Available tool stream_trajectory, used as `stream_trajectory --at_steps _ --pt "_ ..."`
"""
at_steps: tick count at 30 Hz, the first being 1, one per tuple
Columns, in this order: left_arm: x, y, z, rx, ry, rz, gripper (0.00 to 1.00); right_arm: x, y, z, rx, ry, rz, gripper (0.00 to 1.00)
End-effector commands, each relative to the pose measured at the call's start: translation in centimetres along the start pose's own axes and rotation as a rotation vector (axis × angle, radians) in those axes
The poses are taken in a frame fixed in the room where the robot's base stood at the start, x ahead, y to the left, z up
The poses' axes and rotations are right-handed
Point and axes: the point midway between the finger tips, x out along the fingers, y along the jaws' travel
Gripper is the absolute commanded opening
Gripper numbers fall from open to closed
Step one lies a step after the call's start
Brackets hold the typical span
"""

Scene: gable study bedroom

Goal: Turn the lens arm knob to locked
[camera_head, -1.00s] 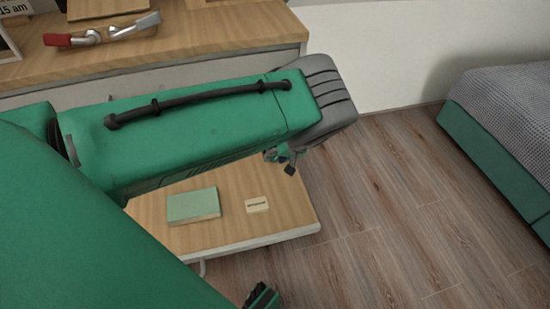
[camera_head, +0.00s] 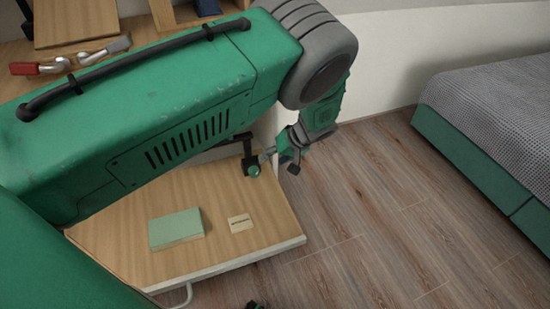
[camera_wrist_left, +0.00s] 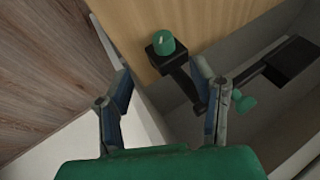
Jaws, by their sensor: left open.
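A green knob (camera_head: 254,170) sits on a small black block at the back right of the wooden desk surface. The knob also shows in the left wrist view (camera_wrist_left: 163,42), with a dark arm running from its block to the lower right. I cannot read its setting. My left gripper (camera_head: 281,161) is just right of the knob in the head view, apart from it. In the left wrist view the gripper (camera_wrist_left: 160,70) is open and empty, with the knob just beyond the fingertips. A small dark tip at the head view's bottom edge may be my right gripper (camera_head: 255,305).
A green book (camera_head: 176,229) and a small labelled card (camera_head: 240,223) lie on the desk surface (camera_head: 125,240). A second green knob (camera_wrist_left: 243,103) shows right of the right finger. A red-handled metal tool (camera_head: 70,62) lies on the back shelf. A bed (camera_head: 490,120) stands right.

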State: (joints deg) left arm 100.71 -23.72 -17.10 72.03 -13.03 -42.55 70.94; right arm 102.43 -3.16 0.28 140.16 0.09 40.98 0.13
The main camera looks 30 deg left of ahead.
Motion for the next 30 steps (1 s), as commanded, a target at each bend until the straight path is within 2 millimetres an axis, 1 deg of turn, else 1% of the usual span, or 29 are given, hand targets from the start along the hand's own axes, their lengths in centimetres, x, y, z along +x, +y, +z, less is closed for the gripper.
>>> stream_trajectory --at_steps 3,12,14,16,17,20,21,23,24,26,27,29,30 --pt "-0.7 0.0 0.0 0.001 0.000 0.000 0.51 0.0 0.0 0.0 0.000 0.000 0.000 0.48" --pt "-0.7 0.0 0.0 0.001 -0.002 0.000 0.51 0.1 0.0 -0.1 0.000 -0.003 0.000 0.48" --pt "-0.4 -0.1 0.3 0.004 -0.016 0.009 0.51 -0.1 0.0 -0.2 0.000 -0.003 0.000 0.48" --pt "0.6 -0.3 1.1 0.017 -0.063 0.044 0.51 -0.5 0.0 -0.2 0.000 -0.003 0.000 0.48" --pt "1.2 -0.4 1.7 0.026 -0.094 0.070 0.51 -0.8 0.0 -0.2 0.000 -0.003 0.000 0.48" --pt "3.4 -0.5 4.7 0.051 -0.225 0.214 0.51 -2.3 0.0 -0.3 0.000 -0.003 0.000 0.48" --pt "4.0 -0.4 5.9 0.052 -0.274 0.294 0.51 -3.0 0.0 -0.3 0.000 -0.003 0.000 0.48" --pt "4.3 -0.3 7.6 0.037 -0.329 0.420 0.51 -4.0 0.1 -0.4 0.000 -0.003 0.000 0.48" --pt "4.2 -0.2 8.4 0.015 -0.347 0.501 0.51 -4.7 0.1 -0.4 0.000 -0.003 0.000 0.48" --pt "3.8 -0.2 9.0 -0.028 -0.349 0.610 0.51 -5.7 0.1 -0.5 0.000 -0.003 0.000 0.48" --pt "3.4 -0.4 8.9 -0.065 -0.335 0.670 0.51 -6.3 0.1 -0.5 0.000 -0.003 0.000 0.48" --pt "2.7 -1.0 8.5 -0.126 -0.296 0.739 0.51 -7.3 0.1 -0.6 0.000 -0.003 0.000 0.48" --pt "2.3 -1.6 7.8 -0.168 -0.261 0.769 0.51 -7.9 0.1 -0.6 0.000 -0.003 0.000 0.48"
